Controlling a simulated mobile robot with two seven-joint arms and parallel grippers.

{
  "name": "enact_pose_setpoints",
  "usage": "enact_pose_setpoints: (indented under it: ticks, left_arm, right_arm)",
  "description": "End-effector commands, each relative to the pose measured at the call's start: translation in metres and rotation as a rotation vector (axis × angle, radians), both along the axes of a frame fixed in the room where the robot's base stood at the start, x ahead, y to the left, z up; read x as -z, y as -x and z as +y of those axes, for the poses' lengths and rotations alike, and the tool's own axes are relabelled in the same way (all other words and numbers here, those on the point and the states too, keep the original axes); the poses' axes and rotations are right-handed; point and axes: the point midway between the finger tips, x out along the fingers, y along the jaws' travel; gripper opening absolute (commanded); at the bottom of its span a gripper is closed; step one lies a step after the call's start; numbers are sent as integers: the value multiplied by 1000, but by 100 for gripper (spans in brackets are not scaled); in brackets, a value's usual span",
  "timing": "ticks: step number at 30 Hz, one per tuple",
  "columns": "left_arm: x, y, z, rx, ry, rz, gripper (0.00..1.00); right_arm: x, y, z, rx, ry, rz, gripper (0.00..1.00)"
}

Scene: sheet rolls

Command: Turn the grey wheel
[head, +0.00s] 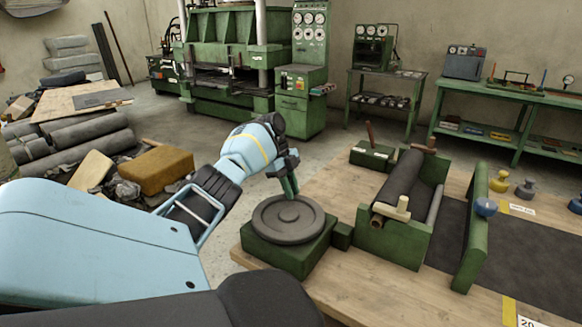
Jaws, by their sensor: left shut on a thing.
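The grey wheel (272,232) lies flat on top of a green block at the near left of the wooden table. It is a round disc with a raised rim and a small hub in the middle. My left gripper (291,188) reaches in from the left, pointing down at the far edge of the wheel. It is shut on the wheel there; the exact contact is small and partly hidden by the fingers. My right gripper is not in view.
Right of the wheel, a green roller stand (393,240) holds a dark roll (402,178). A dark sheet (530,255) runs right from it past a green upright plate (470,235). Small weights (499,181) stand beyond. A green box (371,156) with a lever stands behind.

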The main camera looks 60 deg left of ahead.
Motion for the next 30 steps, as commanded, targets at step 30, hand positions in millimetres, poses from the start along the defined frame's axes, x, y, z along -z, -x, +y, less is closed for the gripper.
enact_pose_setpoints:
  ticks: [30]
  left_arm:
    - [-32, 6, 13, 0, 1, 4, 40]
  right_arm:
    - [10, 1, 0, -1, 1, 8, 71]
